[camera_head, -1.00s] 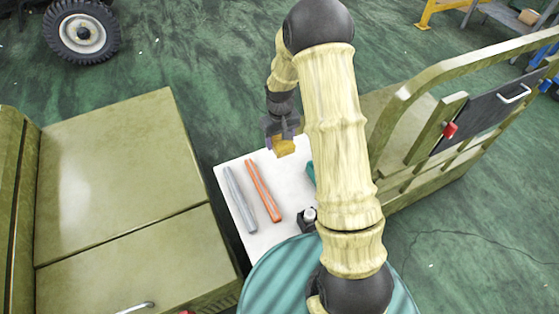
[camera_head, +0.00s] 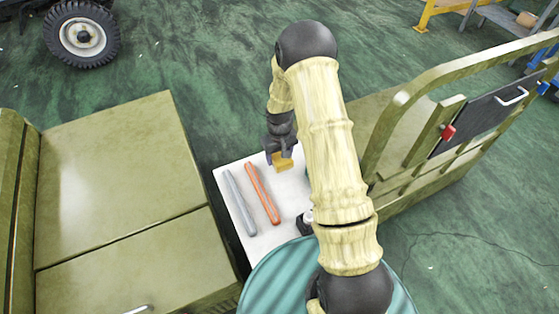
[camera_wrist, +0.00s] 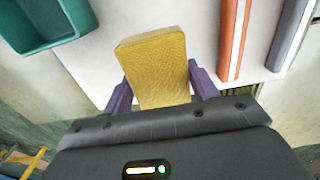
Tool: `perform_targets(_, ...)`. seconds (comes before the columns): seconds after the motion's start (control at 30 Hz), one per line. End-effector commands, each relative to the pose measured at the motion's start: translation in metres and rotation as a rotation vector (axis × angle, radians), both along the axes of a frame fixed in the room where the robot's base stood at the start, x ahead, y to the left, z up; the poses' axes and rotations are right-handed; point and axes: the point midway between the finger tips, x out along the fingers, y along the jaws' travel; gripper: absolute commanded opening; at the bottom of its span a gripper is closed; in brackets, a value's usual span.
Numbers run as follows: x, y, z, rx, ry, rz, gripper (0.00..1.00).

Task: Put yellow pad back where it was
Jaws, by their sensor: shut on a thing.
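The yellow pad (camera_head: 283,162) is a small yellow block in my gripper, over the far part of the white table top (camera_head: 240,222). My gripper (camera_head: 280,153) points down and is shut on the pad. In the wrist view the pad (camera_wrist: 157,68) stands out between the two purple fingers (camera_wrist: 160,92). I cannot tell whether the pad touches the table.
An orange bar (camera_head: 262,193) and a grey bar (camera_head: 239,203) lie side by side left of the gripper on the table. A teal bin (camera_wrist: 45,22) shows in the wrist view. A green cabinet (camera_head: 120,190) stands left; a green railed cart (camera_head: 440,120) stands right.

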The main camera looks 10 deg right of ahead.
Motion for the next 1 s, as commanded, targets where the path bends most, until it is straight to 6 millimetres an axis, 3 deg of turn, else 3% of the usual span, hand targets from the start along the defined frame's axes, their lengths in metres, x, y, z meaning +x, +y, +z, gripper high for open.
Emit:
perform_targets(0.23, -0.001, 0.0, -0.031, 0.0, 0.003, 0.0, 0.37)
perform_targets(0.6, -0.001, 0.0, -0.036, 0.0, 0.002, 0.0, 0.37)
perform_targets(0.63, 0.0, 0.0, -0.036, 0.0, 0.001, 0.0, 0.6)
perform_targets(0.73, 0.0, 0.0, -0.035, 0.0, 0.001, 0.0, 0.8)
perform_targets(1.0, 0.0, 0.0, -0.035, 0.0, 0.001, 0.0, 0.8)
